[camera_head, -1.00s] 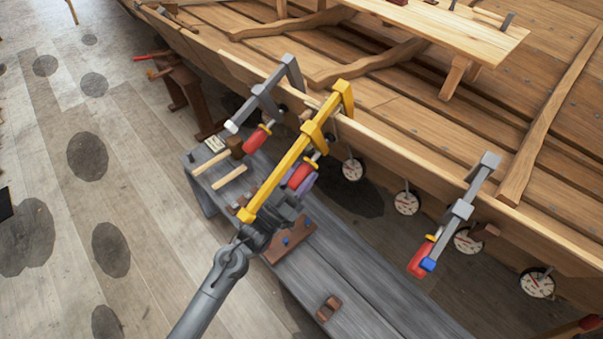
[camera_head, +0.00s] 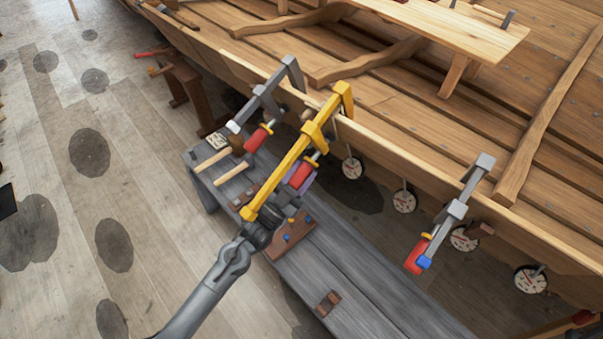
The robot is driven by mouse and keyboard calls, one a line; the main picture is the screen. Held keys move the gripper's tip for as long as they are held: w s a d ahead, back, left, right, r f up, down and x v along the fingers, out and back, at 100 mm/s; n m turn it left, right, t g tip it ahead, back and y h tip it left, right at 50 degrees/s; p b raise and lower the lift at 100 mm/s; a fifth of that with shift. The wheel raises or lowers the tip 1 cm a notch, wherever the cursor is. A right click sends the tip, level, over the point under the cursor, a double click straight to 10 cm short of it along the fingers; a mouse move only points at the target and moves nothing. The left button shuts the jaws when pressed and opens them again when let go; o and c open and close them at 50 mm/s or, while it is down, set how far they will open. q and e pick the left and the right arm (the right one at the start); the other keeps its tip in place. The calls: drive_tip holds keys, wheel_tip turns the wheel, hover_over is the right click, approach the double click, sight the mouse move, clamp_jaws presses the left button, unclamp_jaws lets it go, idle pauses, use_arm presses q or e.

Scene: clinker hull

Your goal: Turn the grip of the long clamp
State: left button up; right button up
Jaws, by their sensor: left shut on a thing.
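The long clamp (camera_head: 289,165) is yellow and hooks over the top edge of the hull, its bar slanting down to the left. Its red grip (camera_head: 301,175) hangs beside the bar on a screw. My left gripper (camera_head: 304,182) comes up from below and is shut on the red grip; purple finger pads show at the grip's side. The yellow bar and the grip partly hide the fingers. My right gripper is not in view.
Two grey clamps sit on the hull edge, one to the left (camera_head: 262,102) and one to the right (camera_head: 462,203). A grey bench (camera_head: 360,285) below carries wooden-handled tools (camera_head: 230,172) and a brown block (camera_head: 329,303). Round dials (camera_head: 404,201) hang along the hull.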

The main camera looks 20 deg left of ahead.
use_arm(q)
drive_tip(key=o, duration=1)
drive_tip(key=shift+o, duration=0.2)
drive_tip(key=p+v, duration=0.1)
drive_tip(key=v, duration=0.9)
drive_tip(key=shift+s+a+f, duration=0.15)
drive_tip(key=shift+s+f, duration=0.05)
drive_tip(key=shift+s, duration=0.1)
